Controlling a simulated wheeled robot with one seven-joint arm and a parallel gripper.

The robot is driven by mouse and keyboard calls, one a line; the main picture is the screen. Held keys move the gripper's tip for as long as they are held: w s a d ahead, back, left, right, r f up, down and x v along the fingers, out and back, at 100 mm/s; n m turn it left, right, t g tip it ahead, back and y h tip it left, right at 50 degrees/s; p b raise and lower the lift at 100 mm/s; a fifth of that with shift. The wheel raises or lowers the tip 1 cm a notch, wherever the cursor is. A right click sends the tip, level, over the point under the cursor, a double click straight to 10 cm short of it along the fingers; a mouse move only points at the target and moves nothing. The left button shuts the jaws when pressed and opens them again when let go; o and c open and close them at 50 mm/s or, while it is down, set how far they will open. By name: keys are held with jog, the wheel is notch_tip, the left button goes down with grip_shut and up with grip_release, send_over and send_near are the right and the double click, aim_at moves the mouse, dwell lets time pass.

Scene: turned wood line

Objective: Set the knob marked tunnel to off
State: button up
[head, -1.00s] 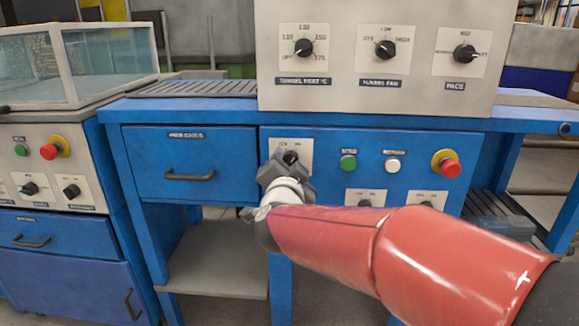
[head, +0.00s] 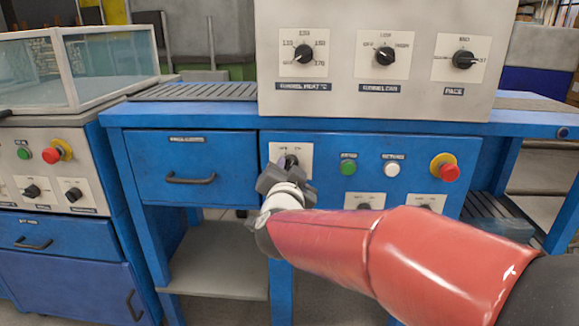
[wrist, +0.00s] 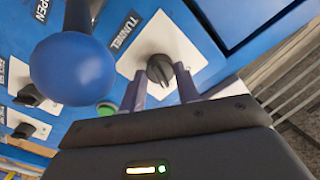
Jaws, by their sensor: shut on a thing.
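The tunnel knob (wrist: 160,70) is a black rotary knob on a white plate, beside a label reading TUNNEL (wrist: 124,29) in the wrist view. In the head view the same knob (head: 291,161) sits on the blue front panel, right of the drawer, partly covered by my gripper. My gripper (wrist: 158,82) is shut on this knob, with one finger on each side. It also shows in the head view (head: 284,176), at the end of my red arm. The knob's dial marks are too small or hidden for me to read its setting.
A green button (head: 348,168), a white button (head: 392,168) and a red stop button (head: 446,167) sit right of the knob. My arm partly covers lower knobs (head: 424,205). A blue ball (wrist: 72,70) on a shaft is close to the wrist camera. The grey box (head: 375,95) above holds more knobs.

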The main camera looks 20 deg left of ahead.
jog(key=n+p, duration=0.3)
jog(key=n, duration=0.2)
jog(key=shift+r+p, duration=0.15)
jog(key=shift+p, duration=0.2)
jog(key=shift+n+p, duration=1.25)
jog(key=shift+n, duration=1.25)
jog(key=shift+f, duration=0.2)
jog(key=o, duration=1)
jog(key=v, duration=0.7)
jog(key=shift+s+d+b, duration=0.1)
jog(key=shift+s+b, duration=0.25)
jog(key=shift+s, duration=0.05)
